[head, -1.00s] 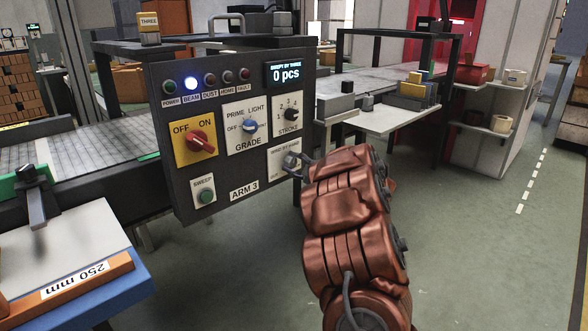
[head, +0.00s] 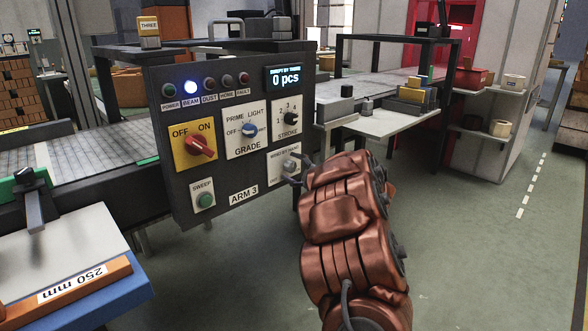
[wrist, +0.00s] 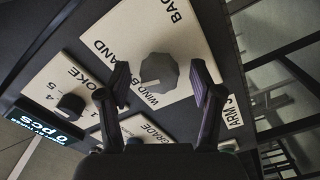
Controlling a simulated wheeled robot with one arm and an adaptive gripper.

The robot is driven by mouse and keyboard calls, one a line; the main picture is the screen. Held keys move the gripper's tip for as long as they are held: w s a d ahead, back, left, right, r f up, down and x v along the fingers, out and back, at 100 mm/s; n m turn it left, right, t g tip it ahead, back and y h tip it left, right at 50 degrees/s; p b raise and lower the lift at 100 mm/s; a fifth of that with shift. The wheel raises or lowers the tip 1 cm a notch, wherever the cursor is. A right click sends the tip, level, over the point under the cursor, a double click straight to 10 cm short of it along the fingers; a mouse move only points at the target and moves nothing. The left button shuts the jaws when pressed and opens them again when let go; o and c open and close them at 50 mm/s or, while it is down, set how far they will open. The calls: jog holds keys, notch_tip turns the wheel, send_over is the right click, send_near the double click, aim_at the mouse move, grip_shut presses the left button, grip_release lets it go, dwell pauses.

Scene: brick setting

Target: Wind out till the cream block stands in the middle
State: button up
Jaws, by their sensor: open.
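The wind-by-hand knob (wrist: 159,72) is a dark grey faceted knob with a pale mark, on a cream plate on the panel. It also shows, partly covered, in the head view (head: 288,165). My gripper (wrist: 160,88) is open, with one finger on each side of the knob and a visible gap to each. In the head view my gripper (head: 297,171) is at the panel's lower right. The plate's lettering reads only in part. I cannot make out a block that is clearly the cream one.
The dark panel (head: 236,178) carries a red switch (head: 201,146), a grade knob (head: 250,130), a stroke knob (head: 291,118) and a green sweep button (head: 204,200). Its display (head: 285,77) reads 0 pcs. A side table (head: 385,124) stands behind, right. The floor at right is clear.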

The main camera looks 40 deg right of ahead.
jog(key=shift+s, duration=0.1)
jog(key=s, duration=1.1)
jog(key=shift+s+a, duration=0.15)
jog(key=shift+s, duration=0.25)
dwell(0.6)
jog(key=w+d+r+m+g+h+p, duration=0.1)
jog(key=w+r+m+g+h+p, duration=0.1)
jog(key=r+h+p, duration=0.3)
jog(key=w+r+m+g+h+p, duration=0.1)
jog(key=w+r+m+p, duration=0.15)
jog(key=r, duration=0.45)
jog(key=s+a+r+m+g+h+p, duration=0.25)
jog(key=a+r+m+g+p, duration=0.2)
jog(key=r+p, duration=0.3)
jog(key=s+a+r+m+g+y+p, duration=0.1)
jog(key=s+a+g+y+p, duration=0.2)
jog(key=s+a, duration=0.6)
jog(key=s+a+r+m+g+y+p, duration=0.1)
jog(key=s+a+g+y+p, duration=0.2)
jog(key=a, duration=1.4)
jog(key=s+a+r+g+y+p, duration=0.1)
jog(key=s+a+g+y+p, duration=0.2)
jog(key=s+a+g+p, duration=0.3)
jog(key=s+a+p, duration=0.5)
jog(key=s+a, duration=0.3)
jog(key=s, duration=0.2)
jog(key=shift+m, duration=0.4)
